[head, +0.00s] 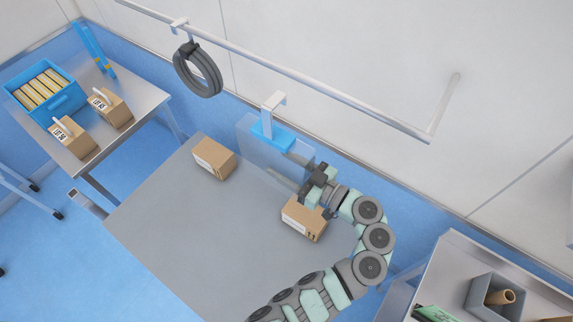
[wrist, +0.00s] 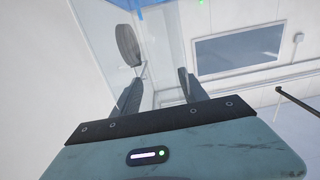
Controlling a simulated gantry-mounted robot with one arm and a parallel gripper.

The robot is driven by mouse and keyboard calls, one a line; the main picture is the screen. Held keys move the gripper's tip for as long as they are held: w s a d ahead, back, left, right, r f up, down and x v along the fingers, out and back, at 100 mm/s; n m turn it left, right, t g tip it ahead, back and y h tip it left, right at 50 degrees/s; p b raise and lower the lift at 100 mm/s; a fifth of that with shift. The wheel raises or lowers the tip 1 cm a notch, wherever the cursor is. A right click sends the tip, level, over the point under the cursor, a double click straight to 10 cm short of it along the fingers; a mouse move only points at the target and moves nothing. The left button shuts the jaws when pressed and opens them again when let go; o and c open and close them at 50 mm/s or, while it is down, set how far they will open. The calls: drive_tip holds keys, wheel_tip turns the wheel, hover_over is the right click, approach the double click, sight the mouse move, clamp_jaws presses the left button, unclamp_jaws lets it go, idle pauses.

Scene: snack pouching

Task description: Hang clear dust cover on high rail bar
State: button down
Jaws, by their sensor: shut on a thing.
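The clear dust cover (head: 262,154) is a see-through box-like sheet with a blue top strip and a white hook (head: 273,103) rising from it. My gripper (head: 284,170) is shut on the cover, with its fingers at the cover's right side. The cover looks upright, with its hook on top. The high rail bar (head: 345,101) is white and runs along the wall. In the head view the hook shows below the bar with a gap between them. In the wrist view the clear cover (wrist: 172,50) stands between and beyond the fingers, its blue strip at the top edge.
A dark coil (head: 204,78) hangs from the rail, left of the cover. Metal tables stand at left (head: 150,98) and lower right (head: 440,262). The rail right of the coil is clear.

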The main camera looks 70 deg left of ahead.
drive_tip(key=w+a+b, duration=0.1)
drive_tip(key=w+b, duration=0.1)
drive_tip(key=b, duration=0.1)
drive_tip(key=w+a+b, duration=0.2)
drive_tip(key=b, duration=0.1)
drive_tip(key=shift+w+a+f+b, duration=0.2)
drive_tip(key=shift+w+b, duration=0.15)
drive_tip(key=shift+w, duration=0.05)
drive_tip(key=w+a+f+b, duration=0.3)
drive_tip(key=w+a+b, duration=0.2)
drive_tip(key=b, duration=0.5)
drive_tip(key=shift+w+a+b, duration=0.15)
drive_tip(key=shift+w+b, duration=0.2)
drive_tip(key=shift+w, duration=0.75)
idle(0.4)
